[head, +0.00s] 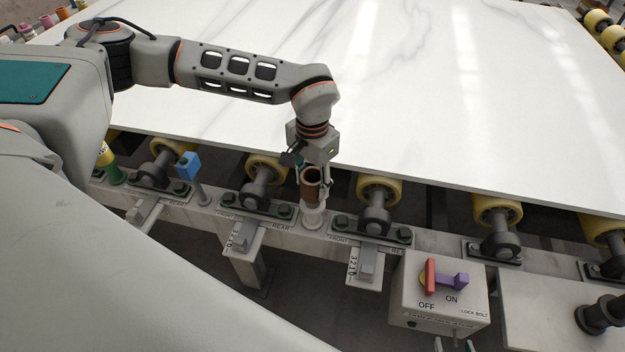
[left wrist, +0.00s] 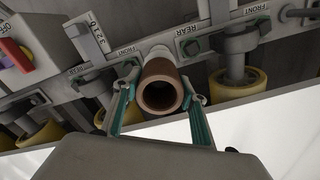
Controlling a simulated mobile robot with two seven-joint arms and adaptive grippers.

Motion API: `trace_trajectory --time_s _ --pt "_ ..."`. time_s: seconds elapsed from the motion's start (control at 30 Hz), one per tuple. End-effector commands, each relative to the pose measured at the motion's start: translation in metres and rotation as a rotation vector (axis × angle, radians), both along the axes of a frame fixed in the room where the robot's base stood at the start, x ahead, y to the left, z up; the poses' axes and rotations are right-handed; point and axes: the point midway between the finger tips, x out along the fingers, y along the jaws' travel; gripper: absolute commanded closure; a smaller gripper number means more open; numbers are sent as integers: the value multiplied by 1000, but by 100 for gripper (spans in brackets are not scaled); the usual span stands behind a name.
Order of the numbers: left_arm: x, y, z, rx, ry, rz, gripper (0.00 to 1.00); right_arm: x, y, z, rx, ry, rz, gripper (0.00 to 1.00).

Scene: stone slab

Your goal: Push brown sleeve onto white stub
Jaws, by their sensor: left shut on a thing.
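The brown sleeve (head: 310,190) is an open tube held upright between the fingers of my left gripper (head: 313,186). In the left wrist view I look into the open end of the sleeve (left wrist: 160,69), with the fingers of my left gripper (left wrist: 160,108) on both sides. The white stub (head: 312,217) stands on the grey rail directly below the sleeve. It also shows beyond the sleeve in the left wrist view (left wrist: 157,53). I cannot tell whether the sleeve's lower end is around the stub or only at its top. The fingertips of my right gripper (head: 454,345) show apart at the bottom edge.
A white marble slab (head: 430,90) lies behind on yellow rollers (head: 379,188). A grey switch box (head: 438,295) with red and purple levers stands front right. A blue block on a post (head: 188,165) stands left of the stub. Bolted brackets flank the stub closely.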

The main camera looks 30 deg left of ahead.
Motion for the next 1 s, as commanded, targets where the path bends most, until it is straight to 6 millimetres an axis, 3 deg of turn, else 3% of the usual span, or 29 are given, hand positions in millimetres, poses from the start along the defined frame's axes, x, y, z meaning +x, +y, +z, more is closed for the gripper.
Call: trace_trajectory --time_s 1.0 --pt "0 0 -24 0 0 0 82 -3 0 -12 0 8 0 60"
